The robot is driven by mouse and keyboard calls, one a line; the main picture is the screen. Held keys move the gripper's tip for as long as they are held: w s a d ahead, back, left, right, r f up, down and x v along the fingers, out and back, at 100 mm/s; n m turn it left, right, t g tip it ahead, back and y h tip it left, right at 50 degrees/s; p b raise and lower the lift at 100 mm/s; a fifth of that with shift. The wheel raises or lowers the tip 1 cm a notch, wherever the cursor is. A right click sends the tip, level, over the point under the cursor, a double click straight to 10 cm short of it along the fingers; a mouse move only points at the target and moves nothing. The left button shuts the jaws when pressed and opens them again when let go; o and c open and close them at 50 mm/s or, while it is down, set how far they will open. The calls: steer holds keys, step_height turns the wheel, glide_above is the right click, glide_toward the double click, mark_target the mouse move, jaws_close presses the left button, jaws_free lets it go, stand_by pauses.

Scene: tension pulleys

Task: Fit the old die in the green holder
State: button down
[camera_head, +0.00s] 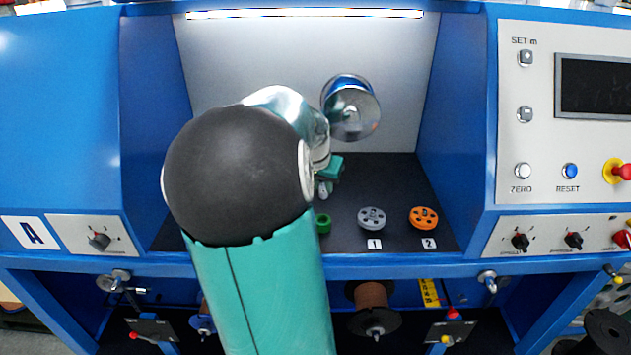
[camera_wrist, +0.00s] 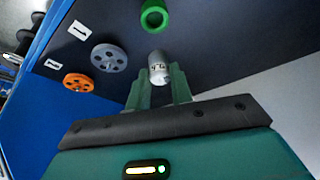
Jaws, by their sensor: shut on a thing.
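The green holder (camera_head: 323,226) is a small ring-shaped piece on the dark shelf floor. It also shows at the top of the wrist view (camera_wrist: 145,18), with a dark round opening. My gripper (camera_head: 327,181) is shut on the old die (camera_wrist: 158,70), a small grey cylinder with dark markings. In the wrist view my fingers (camera_wrist: 158,88) grip its near end, and its far end points toward the holder. The die is apart from the holder. In the head view my arm hides part of this area, and the die (camera_head: 323,190) shows only small below my gripper.
A grey pulley (camera_head: 371,218) by label 1 and an orange pulley (camera_head: 423,217) by label 2 lie right of the holder in the head view. A shiny metal wheel (camera_head: 352,112) sticks out from the back wall. Blue side walls bound the alcove.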

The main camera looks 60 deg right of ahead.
mark_target(322, 197)
steer(key=shift+f, duration=0.25)
steer(key=shift+w+f, duration=0.3)
steer(key=shift+w, duration=0.1)
steer(key=shift+s+f, duration=0.2)
steer(key=shift+f, duration=1.3)
steer(key=shift+s+f, duration=0.2)
steer(key=shift+f, duration=0.5)
steer(key=shift+w+f, duration=0.15)
steer(key=shift+f, duration=0.65)
steer(key=shift+f, duration=0.35)
